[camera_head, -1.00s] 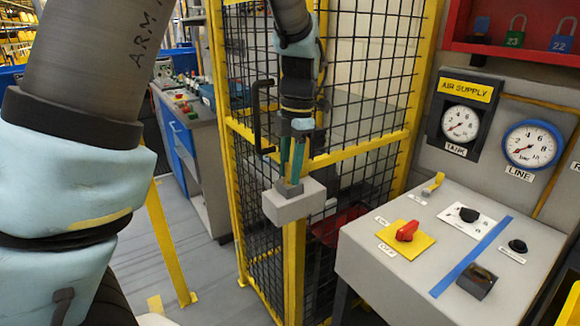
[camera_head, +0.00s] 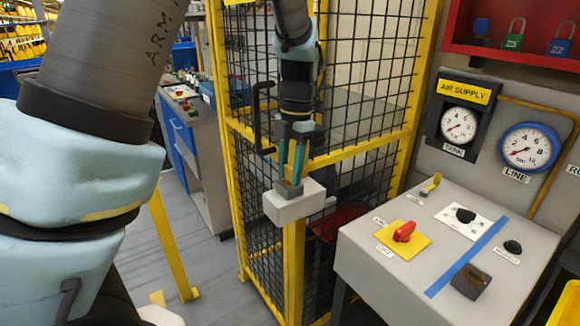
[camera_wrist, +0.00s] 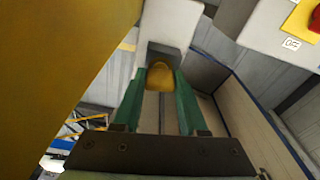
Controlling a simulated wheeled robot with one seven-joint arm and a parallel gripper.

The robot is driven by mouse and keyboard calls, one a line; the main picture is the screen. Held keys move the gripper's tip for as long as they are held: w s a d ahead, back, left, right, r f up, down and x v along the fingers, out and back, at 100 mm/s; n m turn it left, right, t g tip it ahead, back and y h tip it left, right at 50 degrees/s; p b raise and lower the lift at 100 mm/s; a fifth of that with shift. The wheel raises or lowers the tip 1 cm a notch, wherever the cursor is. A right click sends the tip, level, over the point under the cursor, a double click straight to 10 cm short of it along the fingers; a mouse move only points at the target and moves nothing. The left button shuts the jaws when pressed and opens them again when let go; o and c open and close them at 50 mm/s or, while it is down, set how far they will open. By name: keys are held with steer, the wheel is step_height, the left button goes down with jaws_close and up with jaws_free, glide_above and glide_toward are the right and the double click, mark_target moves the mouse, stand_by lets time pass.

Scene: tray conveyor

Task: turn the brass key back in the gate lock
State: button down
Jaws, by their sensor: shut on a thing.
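The gate lock is a pale grey box (camera_head: 295,208) on the yellow gate post. It also shows at the top of the wrist view (camera_wrist: 172,22). My gripper (camera_head: 291,180) points down at the lock's top from above, with its green fingers close to it. In the wrist view my gripper (camera_wrist: 160,80) is shut on the brass key (camera_wrist: 160,75), whose rounded yellow head sits between the fingertips at the lock's dark recess. The key's lower part is hidden, and its exact turn angle cannot be told.
A yellow-framed mesh gate (camera_head: 345,158) stands right behind my gripper, with a black handle (camera_head: 257,118) beside it. A grey control panel (camera_head: 370,255) with a red switch (camera_head: 404,231) is to the right. A yellow post fills the wrist view's left side.

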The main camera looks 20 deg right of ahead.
steer(key=shift+n+p, duration=0.55)
steer(key=shift+n, duration=0.05)
steer(key=shift+c, duration=1.8)
jaws_free()
steer(key=shift+w+a, duration=0.1)
